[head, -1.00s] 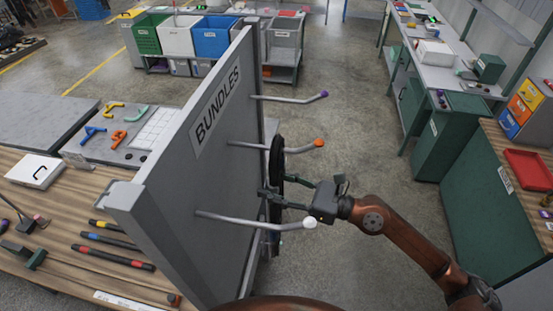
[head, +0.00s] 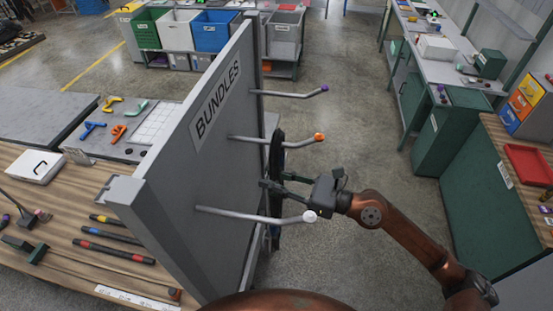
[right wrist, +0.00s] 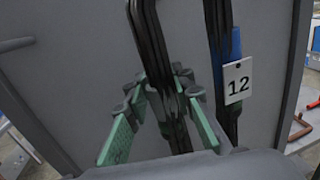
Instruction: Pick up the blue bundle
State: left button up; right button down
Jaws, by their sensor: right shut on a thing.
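The blue bundle is a hanging loop of black hose with a blue band (right wrist: 231,58) and a white "12" tag (right wrist: 238,82) on its right strand in the right wrist view. In the head view the black loop (head: 278,150) hangs beside the grey board at the orange-tipped peg, partly behind the white-tipped peg. My right gripper (head: 275,186) reaches in from the right and is shut on the loop. In the right wrist view its green-padded fingers (right wrist: 162,105) lie on both sides of the left strand (right wrist: 153,50). My left gripper is out of view.
The "BUNDLES" board (head: 180,180) carries a purple-tipped peg (head: 295,94), an orange-tipped peg (head: 300,143) and a white-tipped peg (head: 255,215). The white-tipped peg is close to my right gripper. Open floor (head: 350,110) lies right of the board.

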aim_at(274, 162)
jog(key=shift+d+r, duration=0.1)
jog(key=shift+r, duration=0.1)
dwell(0.5)
jog(key=shift+r+b, duration=0.15)
jog(key=shift+b, duration=0.2)
jog(key=shift+d+r, duration=0.15)
jog(key=shift+r, duration=0.25)
notch_tip(274, 162, up, 5)
jog(key=shift+r+b, duration=0.15)
jog(key=shift+b, duration=0.3)
jog(key=w+d+b+v, duration=0.1)
jog(key=w+b+v, duration=0.2)
jog(key=b+v, duration=0.5)
jog(key=shift+w+v, duration=0.25)
jog(key=shift+v, duration=5.55)
jog(key=shift+r, duration=0.15)
jog(key=c, duration=2.3)
grip_release()
grip_shut()
